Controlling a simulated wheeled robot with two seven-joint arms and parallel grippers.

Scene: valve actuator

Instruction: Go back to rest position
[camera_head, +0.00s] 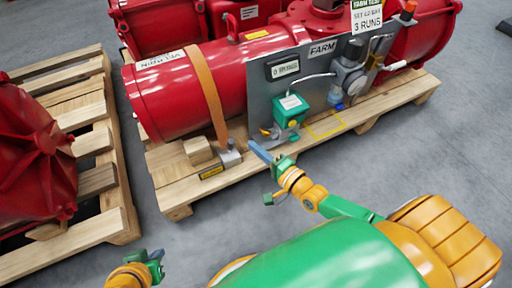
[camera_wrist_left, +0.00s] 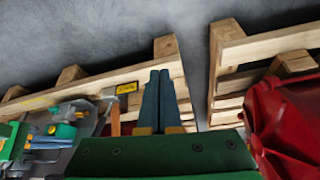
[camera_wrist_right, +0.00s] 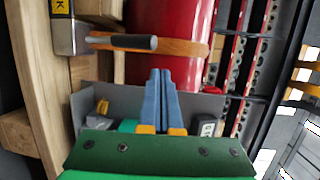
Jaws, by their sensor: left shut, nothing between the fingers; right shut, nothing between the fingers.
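My right gripper (camera_head: 261,152) has its blue fingers closed together, low in front of the green box (camera_head: 290,110) on the grey panel. In the right wrist view its fingers (camera_wrist_right: 160,95) lie side by side and empty, over the panel's edge; I cannot tell whether they touch anything.
A red cylindrical actuator (camera_head: 165,95) is strapped on a wooden pallet (camera_head: 178,195). A second pallet (camera_head: 100,245) at the left carries another red body (camera_head: 35,160). A ratchet buckle (camera_head: 228,157) sits at the pallet's front edge. Grey floor (camera_head: 200,245) between the pallets is clear.

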